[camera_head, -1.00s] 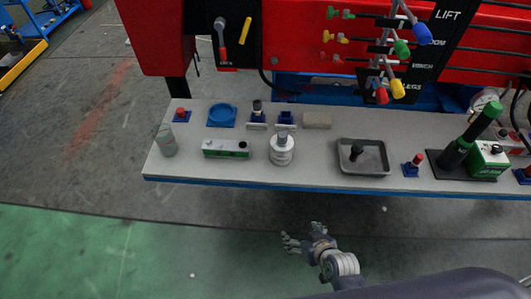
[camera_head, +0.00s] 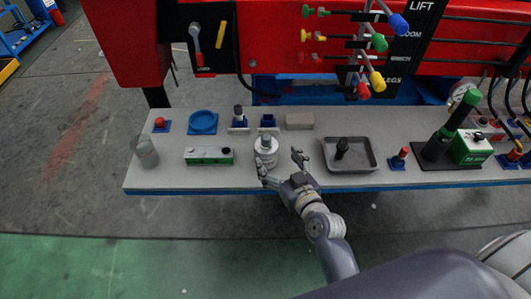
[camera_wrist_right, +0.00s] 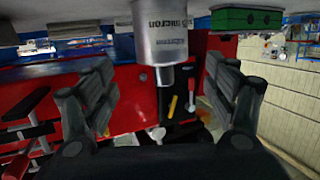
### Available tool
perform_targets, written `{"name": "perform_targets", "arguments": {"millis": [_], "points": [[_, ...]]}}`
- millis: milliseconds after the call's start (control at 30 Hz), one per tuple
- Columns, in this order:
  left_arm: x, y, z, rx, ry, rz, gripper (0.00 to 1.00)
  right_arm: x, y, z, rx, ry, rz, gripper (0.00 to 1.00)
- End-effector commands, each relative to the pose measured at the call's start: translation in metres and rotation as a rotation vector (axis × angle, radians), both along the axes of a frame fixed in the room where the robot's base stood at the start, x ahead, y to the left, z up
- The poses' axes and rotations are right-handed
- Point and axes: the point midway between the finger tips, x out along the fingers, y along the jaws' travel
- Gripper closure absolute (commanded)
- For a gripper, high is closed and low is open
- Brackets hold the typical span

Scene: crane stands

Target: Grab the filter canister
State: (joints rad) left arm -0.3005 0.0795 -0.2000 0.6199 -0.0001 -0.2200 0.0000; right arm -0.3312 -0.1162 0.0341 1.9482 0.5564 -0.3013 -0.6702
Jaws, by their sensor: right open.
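The filter canister (camera_head: 266,153), a silver-white cylinder with a narrower grey top, stands upright on the grey bench. In the right wrist view the picture is inverted, and the canister (camera_wrist_right: 160,35) shows at top centre with "micron" lettering. My right gripper (camera_head: 280,163) is open and empty at the canister's near right side. One finger overlaps the canister's lower front in the head view; the other is apart, to its right. In the wrist view the spread fingers (camera_wrist_right: 160,85) flank the canister's line; I cannot tell whether either touches it. My left gripper is not in view.
A green block (camera_head: 209,156) lies left of the canister and a grey tray (camera_head: 349,167) lies right. A clear jar (camera_head: 146,152) stands at the bench's left end. Behind are a blue round dish (camera_head: 203,122) and a tan block (camera_head: 300,121). Levers (camera_head: 371,60) hang above the bench.

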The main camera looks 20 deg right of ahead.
Motion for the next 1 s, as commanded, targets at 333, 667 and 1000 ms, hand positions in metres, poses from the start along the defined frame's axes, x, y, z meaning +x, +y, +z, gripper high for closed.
{"name": "perform_targets", "arguments": {"millis": [333, 667, 1000], "points": [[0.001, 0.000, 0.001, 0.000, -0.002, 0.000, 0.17, 0.031, 0.004, -0.008, 0.001, 0.002, 0.001, 0.21], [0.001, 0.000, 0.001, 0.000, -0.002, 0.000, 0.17, 0.067, 0.011, -0.026, 0.002, 0.001, 0.001, 0.21], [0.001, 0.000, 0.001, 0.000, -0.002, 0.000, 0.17, 0.077, 0.012, -0.029, -0.001, 0.002, 0.001, 0.21]]}}
